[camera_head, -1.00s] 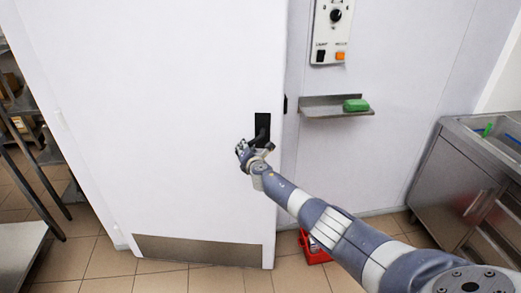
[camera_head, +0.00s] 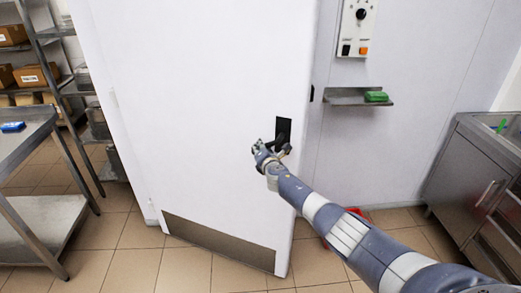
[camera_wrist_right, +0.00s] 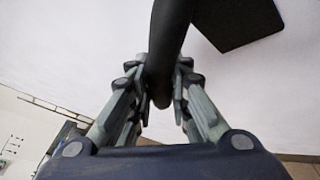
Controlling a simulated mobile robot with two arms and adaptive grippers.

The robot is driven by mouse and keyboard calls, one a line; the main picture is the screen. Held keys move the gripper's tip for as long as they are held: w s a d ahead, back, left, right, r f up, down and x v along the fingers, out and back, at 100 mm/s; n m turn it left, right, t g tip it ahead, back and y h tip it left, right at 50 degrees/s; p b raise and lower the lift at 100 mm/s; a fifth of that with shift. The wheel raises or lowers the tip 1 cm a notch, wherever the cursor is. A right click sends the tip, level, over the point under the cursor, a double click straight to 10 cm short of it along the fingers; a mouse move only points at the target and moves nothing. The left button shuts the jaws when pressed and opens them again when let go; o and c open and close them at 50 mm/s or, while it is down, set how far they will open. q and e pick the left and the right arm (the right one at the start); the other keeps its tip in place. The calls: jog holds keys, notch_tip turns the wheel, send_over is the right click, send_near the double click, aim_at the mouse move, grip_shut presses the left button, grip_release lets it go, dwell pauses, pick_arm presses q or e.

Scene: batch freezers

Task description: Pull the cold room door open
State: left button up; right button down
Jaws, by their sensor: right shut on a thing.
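The cold room door (camera_head: 190,110) is a white panel with a metal kick plate along its bottom. It stands ajar, its handle edge swung out from the white wall. A black handle (camera_head: 283,132) sits on a dark plate near its right edge. My right gripper (camera_head: 270,150) is at this handle. In the right wrist view the black handle bar (camera_wrist_right: 166,45) runs between the two fingers of the gripper (camera_wrist_right: 160,85), which are closed around it. The dark handle plate (camera_wrist_right: 237,18) shows at the upper right there. My left gripper is not in view.
A metal shelf (camera_head: 345,97) with a green block (camera_head: 376,96) is on the wall below a control panel (camera_head: 356,28). A red item (camera_head: 358,214) is on the floor behind my arm. A steel table (camera_head: 30,140) and storage racks stand left; a steel sink unit (camera_head: 475,185) stands right.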

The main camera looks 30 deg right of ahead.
jog(key=c, duration=1.8)
grip_release()
jog(key=shift+w+d+f, duration=0.1)
jog(key=shift+d+f, duration=0.25)
jog(key=shift+d, duration=0.15)
jog(key=o, duration=0.3)
jog(key=shift+a+r, duration=0.1)
jog(key=shift+r, duration=0.1)
jog(key=shift+s+a+r, duration=0.1)
jog(key=shift+s+a, duration=0.05)
jog(key=shift+s, duration=0.1)
jog(key=shift+v, duration=0.85)
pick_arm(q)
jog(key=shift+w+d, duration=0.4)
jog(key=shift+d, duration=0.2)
pick_arm(e)
jog(key=shift+v, duration=5)
